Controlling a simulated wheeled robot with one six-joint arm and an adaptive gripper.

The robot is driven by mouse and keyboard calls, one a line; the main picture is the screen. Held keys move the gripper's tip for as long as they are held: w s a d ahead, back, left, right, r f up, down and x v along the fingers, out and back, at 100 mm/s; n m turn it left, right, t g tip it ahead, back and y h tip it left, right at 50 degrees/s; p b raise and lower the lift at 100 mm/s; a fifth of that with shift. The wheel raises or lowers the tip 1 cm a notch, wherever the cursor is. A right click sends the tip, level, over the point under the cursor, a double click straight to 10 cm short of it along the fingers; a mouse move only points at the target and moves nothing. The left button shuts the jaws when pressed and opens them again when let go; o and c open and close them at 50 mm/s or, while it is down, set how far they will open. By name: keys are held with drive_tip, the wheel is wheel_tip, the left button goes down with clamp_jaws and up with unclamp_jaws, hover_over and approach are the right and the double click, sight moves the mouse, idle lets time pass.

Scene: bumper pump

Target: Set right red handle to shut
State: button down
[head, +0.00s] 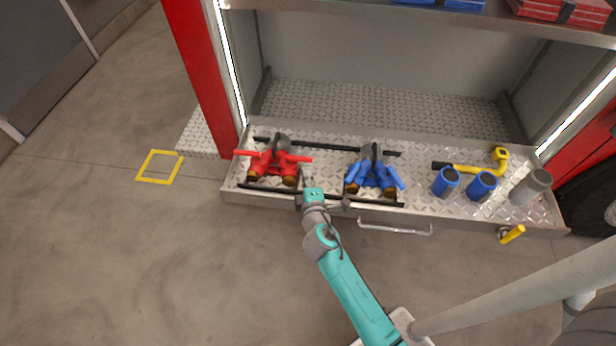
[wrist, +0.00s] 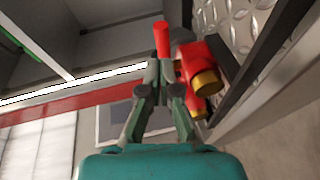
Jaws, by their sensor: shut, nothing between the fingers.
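The red divider valve (head: 272,166) lies at the left end of the metal drawer, with two brass-coloured outlets toward the front. Its right red handle (head: 301,158) sticks out sideways to the right; its left red handle (head: 245,153) sticks out to the left. My gripper (head: 307,176) is just below the right handle's outer end in the head view. In the wrist view my gripper (wrist: 159,72) has its fingers together, and a red handle (wrist: 161,38) shows just beyond the tips, with the red body (wrist: 200,70) to the right. I cannot tell whether they touch.
A blue divider valve (head: 374,178) lies right of my gripper, its handles angled along its outlets. Black rails (head: 330,147) run behind and in front of the valves. Blue couplings (head: 446,181) and a yellow tool (head: 480,168) lie further right. A red post (head: 203,75) rises at the left.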

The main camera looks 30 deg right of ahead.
drive_tip(key=shift+s+r, duration=0.15)
drive_tip(key=shift+s, duration=0.45)
drive_tip(key=s+r, duration=0.1)
drive_tip(key=s, duration=0.7)
drive_tip(key=shift+s+d, duration=0.35)
drive_tip(key=shift+s, duration=0.05)
drive_tip(key=s+a+f+m+y, duration=0.25)
drive_tip(key=s+a, duration=0.35)
drive_tip(key=s, duration=0.5)
drive_tip(key=s+a+r+m+y, duration=0.2)
drive_tip(key=s+r+m, duration=0.2)
drive_tip(key=s, duration=0.6)
drive_tip(key=s+a+r+m+y, duration=0.2)
drive_tip(key=s+r+m, duration=0.3)
drive_tip(key=s+r, duration=0.4)
drive_tip(key=shift+s+a+r, duration=0.25)
drive_tip(key=shift+s+a, duration=0.6)
drive_tip(key=shift+s, duration=0.25)
